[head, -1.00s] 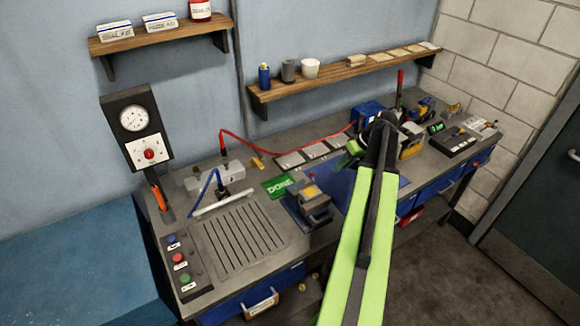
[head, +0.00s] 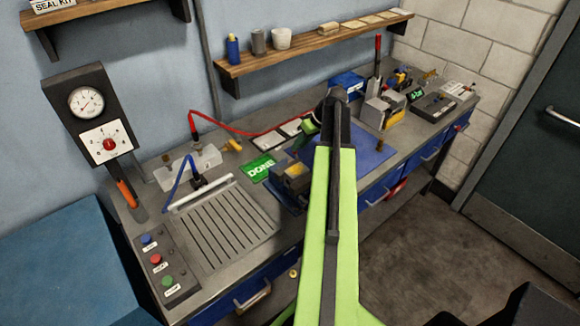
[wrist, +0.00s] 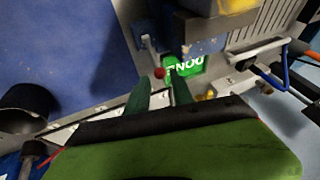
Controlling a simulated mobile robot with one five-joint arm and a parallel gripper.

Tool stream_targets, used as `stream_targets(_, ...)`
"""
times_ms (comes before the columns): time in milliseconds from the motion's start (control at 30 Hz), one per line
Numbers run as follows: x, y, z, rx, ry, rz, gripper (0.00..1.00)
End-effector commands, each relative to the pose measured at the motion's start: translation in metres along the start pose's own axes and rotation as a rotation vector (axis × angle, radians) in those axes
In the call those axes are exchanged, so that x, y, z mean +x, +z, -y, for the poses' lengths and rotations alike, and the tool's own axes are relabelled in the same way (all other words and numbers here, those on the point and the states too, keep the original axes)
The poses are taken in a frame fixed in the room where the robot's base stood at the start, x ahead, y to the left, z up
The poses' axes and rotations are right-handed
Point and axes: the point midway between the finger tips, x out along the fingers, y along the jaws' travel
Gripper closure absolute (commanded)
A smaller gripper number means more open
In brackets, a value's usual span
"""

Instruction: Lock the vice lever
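The vice (head: 288,188) is a dark grey block with a yellowish part on top, standing on the bench beside the green DONE card. In the wrist view the vice (wrist: 188,42) is at the top centre. A small lever with a red ball knob (wrist: 159,73) shows at its side; in the head view I cannot make the lever out. My gripper (wrist: 160,84) has two dark green fingers spread apart with nothing between them. The red knob appears just past the fingertips, near the gap; I cannot tell the distance. In the head view my arm hides most of the gripper (head: 310,127).
The green DONE card (head: 258,168) and a blue mat (head: 365,150) flank the vice. A slotted plate (head: 222,225) and a button panel (head: 162,268) are at the left. A grey machine with a red-handled lever (head: 380,105) stands farther right. Open floor lies before the bench.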

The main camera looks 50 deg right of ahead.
Motion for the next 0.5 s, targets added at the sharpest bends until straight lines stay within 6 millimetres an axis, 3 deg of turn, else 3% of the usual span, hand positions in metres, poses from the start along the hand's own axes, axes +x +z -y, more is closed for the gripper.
stream_targets(33, 0.023, 0.004, -0.003, -0.002, -0.001, 0.001, 0.72)
stream_targets(200, 0.057, 0.003, -0.002, -0.002, -0.001, 0.000, 0.72)
stream_targets(500, 0.079, 0.000, 0.000, 0.000, 0.000, 0.000, 0.72)
